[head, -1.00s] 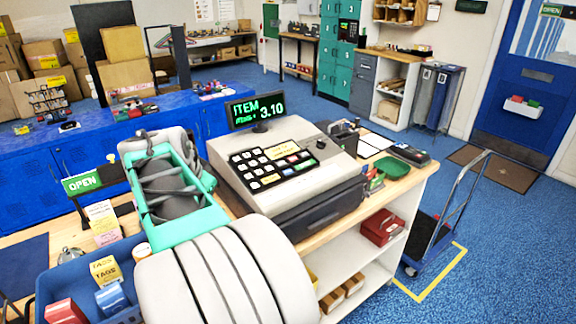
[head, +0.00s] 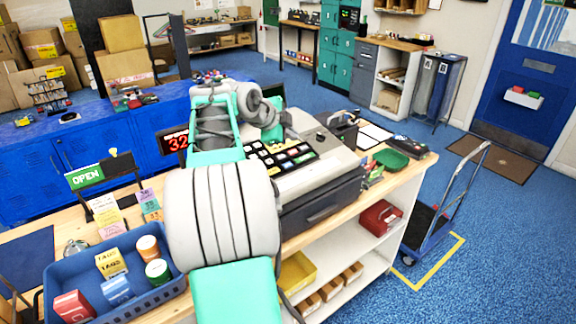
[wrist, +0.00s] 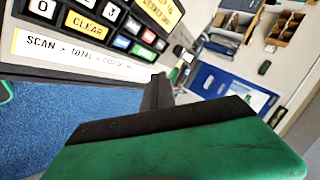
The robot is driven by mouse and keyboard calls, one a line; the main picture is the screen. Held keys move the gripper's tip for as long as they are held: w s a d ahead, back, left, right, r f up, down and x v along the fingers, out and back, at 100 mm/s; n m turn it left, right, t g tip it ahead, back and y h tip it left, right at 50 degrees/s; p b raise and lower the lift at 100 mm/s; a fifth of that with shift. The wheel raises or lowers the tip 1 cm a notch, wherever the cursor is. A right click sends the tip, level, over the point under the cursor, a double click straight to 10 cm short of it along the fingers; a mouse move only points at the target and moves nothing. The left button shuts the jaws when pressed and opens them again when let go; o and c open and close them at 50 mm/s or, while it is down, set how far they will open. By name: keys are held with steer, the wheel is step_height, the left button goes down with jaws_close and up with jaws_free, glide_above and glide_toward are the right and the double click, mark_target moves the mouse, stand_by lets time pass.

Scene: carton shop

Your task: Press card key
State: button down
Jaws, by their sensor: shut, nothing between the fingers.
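The cash register (head: 325,190) stands on the wooden counter. Its key panel (head: 290,157) is partly covered by my arm in the head view. In the wrist view the keypad shows a yellow CLEAR key (wrist: 84,26), and small blue, red and green coloured keys (wrist: 130,42) whose words I cannot read. A white strip (wrist: 75,47) below begins "SCAN > TOTAL". My gripper (wrist: 160,80) is shut and empty, its dark tip near the panel's lower right edge in the picture. I cannot tell whether it touches. The display (head: 174,141) is red, partly hidden.
A blue basket (head: 150,305) with small boxes and rolls stands at the left. An OPEN sign (head: 88,176) is behind it. A green tray (head: 391,159) and a clipboard (head: 372,134) lie right of the register. A hand cart (head: 430,225) stands on the floor at right.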

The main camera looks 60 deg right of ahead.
mark_target(287, 168)
steer(key=f+b, duration=0.1)
steer(key=f, duration=0.1)
steer(key=w+f+b, duration=0.1)
steer(key=f, duration=0.2)
steer(key=f+b, duration=0.1)
steer(key=f, duration=0.1)
steer(key=shift+w+d+f, duration=0.2)
steer(key=shift+d, duration=0.1)
steer(key=shift+w+d+f+b, duration=0.1)
steer(key=shift+f+b, duration=0.25)
steer(key=shift+b, duration=0.15)
steer(key=shift+f, duration=0.1)
stand_by(1.1)
steer(key=shift+w+f+b, duration=0.1)
steer(key=shift+f+b, duration=0.25)
steer(key=shift+b, duration=0.2)
steer(key=shift+w+f+b, duration=0.1)
steer(key=shift+f+b, duration=0.35)
steer(key=shift+b, duration=0.05)
stand_by(0.6)
steer(key=shift+r, duration=0.8)
steer(key=shift+r, duration=0.1)
